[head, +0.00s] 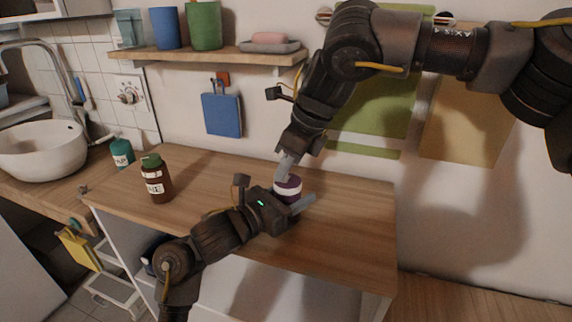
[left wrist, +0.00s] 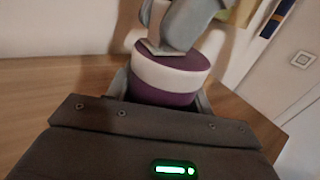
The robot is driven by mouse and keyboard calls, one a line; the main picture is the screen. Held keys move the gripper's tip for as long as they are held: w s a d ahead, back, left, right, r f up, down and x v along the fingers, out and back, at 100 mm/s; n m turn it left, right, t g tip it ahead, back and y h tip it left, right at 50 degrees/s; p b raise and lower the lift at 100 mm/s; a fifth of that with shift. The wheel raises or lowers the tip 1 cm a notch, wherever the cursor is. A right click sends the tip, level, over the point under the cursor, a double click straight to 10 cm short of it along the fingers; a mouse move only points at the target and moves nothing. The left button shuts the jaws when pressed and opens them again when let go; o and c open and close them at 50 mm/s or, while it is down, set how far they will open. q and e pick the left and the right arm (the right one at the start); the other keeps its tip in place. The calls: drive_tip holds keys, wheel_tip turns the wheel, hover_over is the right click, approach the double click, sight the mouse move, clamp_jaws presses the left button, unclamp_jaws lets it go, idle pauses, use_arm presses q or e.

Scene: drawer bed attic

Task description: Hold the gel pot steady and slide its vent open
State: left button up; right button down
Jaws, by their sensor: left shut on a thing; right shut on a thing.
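The gel pot (head: 289,186) is a small purple pot with a white band, standing upright on the wooden counter. It also shows in the left wrist view (left wrist: 172,76). My left gripper (head: 288,198) is shut on the pot's lower body from the front, one finger on each side. My right gripper (head: 284,171) comes down from above and is shut at the pot's top. In the left wrist view its light grey fingers (left wrist: 178,28) touch the purple lid. The vent itself is hidden behind those fingers.
A brown bottle with a green cap (head: 158,180) and a teal labelled container (head: 122,153) stand to the left, near the white sink (head: 42,152). A shelf (head: 205,58) with cups hangs behind. The counter (head: 350,217) is clear right of the pot.

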drive_tip(key=shift+s+d, duration=0.25)
drive_tip(key=shift+d, duration=0.45)
drive_tip(key=shift+s+d, duration=0.2)
drive_tip(key=shift+d, duration=0.45)
use_arm(q)
drive_tip(key=shift+a, duration=0.1)
use_arm(e)
drive_tip(key=c, duration=1.5)
unclamp_jaws()
drive_tip(key=shift+a, duration=0.15)
drive_tip(key=shift+c, duration=0.2)
drive_tip(key=shift+o, duration=1.3)
drive_tip(key=v, duration=1.2)
use_arm(q)
drive_tip(key=o, duration=1.1)
